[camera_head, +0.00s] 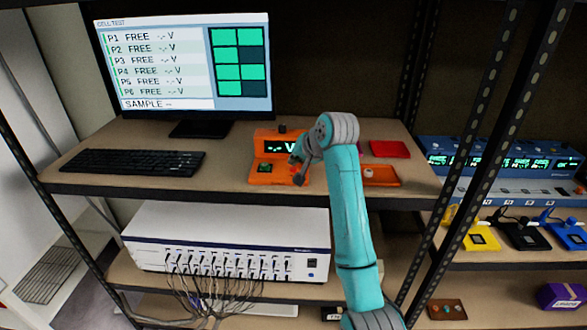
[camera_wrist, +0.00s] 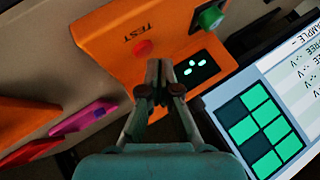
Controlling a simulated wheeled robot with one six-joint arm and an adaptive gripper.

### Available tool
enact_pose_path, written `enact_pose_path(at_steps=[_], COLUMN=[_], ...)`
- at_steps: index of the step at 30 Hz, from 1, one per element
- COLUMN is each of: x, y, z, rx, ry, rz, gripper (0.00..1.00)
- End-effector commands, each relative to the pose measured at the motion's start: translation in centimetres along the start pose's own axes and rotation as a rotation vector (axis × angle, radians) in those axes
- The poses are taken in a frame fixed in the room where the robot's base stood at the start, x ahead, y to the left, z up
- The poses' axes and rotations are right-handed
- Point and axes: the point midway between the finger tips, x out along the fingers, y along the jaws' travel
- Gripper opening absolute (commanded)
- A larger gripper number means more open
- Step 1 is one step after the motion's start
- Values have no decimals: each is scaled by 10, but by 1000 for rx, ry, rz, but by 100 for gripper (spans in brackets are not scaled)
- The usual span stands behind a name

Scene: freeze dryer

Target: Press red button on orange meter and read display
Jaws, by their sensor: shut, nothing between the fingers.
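The orange meter (camera_head: 259,178) stands on the upper shelf below the monitor. It also fills the top middle of the wrist view (camera_wrist: 105,35). Its red button (camera_wrist: 143,48) lies beside the word TEST. Its dark display (camera_wrist: 196,67) shows pale green marks, partly covered by my gripper; in the head view a V shows on the display. A green round piece (camera_wrist: 210,18) sits on the meter. My gripper (camera_wrist: 158,68) is shut and empty, its tips just beside the button and display; I cannot tell whether they touch. In the head view my gripper (camera_head: 298,172) covers the meter's right side.
A monitor (camera_head: 188,109) and black keyboard (camera_head: 130,161) are at left. An orange tray (camera_head: 381,182) and a red tray (camera_head: 390,149) lie right of the meter. A white instrument (camera_head: 230,225) is on the shelf below. Dark rack posts stand at both sides.

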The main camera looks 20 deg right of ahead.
Motion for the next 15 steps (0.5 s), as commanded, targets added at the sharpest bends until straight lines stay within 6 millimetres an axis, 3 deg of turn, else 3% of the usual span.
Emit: enact_pose_path(at_steps=[15], x=[5], y=[4], z=[4], rx=[0], ry=[0], rz=[0], gripper=[0])
